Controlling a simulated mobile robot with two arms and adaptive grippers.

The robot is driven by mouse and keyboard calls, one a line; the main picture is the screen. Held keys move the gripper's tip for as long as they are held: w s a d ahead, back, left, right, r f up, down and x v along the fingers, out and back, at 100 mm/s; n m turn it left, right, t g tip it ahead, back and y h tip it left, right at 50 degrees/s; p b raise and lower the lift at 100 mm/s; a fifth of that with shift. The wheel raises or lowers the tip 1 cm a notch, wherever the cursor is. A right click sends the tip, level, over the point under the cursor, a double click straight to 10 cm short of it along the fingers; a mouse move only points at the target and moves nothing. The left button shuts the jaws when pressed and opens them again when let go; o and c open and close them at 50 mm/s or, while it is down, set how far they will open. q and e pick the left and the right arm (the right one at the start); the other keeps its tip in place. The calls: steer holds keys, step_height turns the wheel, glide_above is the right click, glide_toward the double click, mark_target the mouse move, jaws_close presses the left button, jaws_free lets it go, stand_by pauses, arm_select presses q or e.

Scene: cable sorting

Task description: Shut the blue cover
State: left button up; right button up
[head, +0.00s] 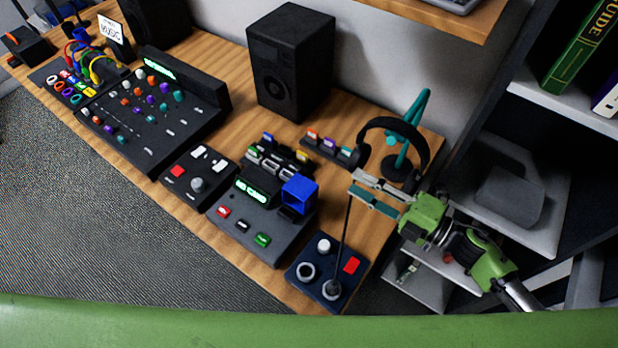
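The blue cover (299,194) stands raised at the back right of a dark control box (262,226). It looks like a hollow blue frame with its open side showing, and a dark part sits just below it. My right gripper (353,182) is to the right of the cover, apart from it. Its two fingers, one grey and one teal, point left with a gap between them and nothing visible in it. My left gripper is not in view.
A small box (327,271) with a thin upright rod stands in front of my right gripper. Headphones (398,132) hang on a teal stand behind it. Several coloured plugs stand behind the control box, near a black speaker (289,62). A mixer (150,110) is farther left.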

steer(key=f+b, duration=0.1)
steer(key=f, duration=0.1)
steer(key=b, duration=0.7)
glide_toward(312, 179)
steer(key=d, duration=0.1)
steer(key=s+d, duration=0.1)
steer(key=d, duration=0.1)
steer(key=shift+s+f, duration=0.25)
steer(key=shift+f, duration=0.15)
steer(key=shift+w+a+r, duration=0.1)
steer(key=shift+w+a, duration=0.15)
steer(key=p+x, duration=0.2)
steer(key=x, duration=1.1)
jaws_close()
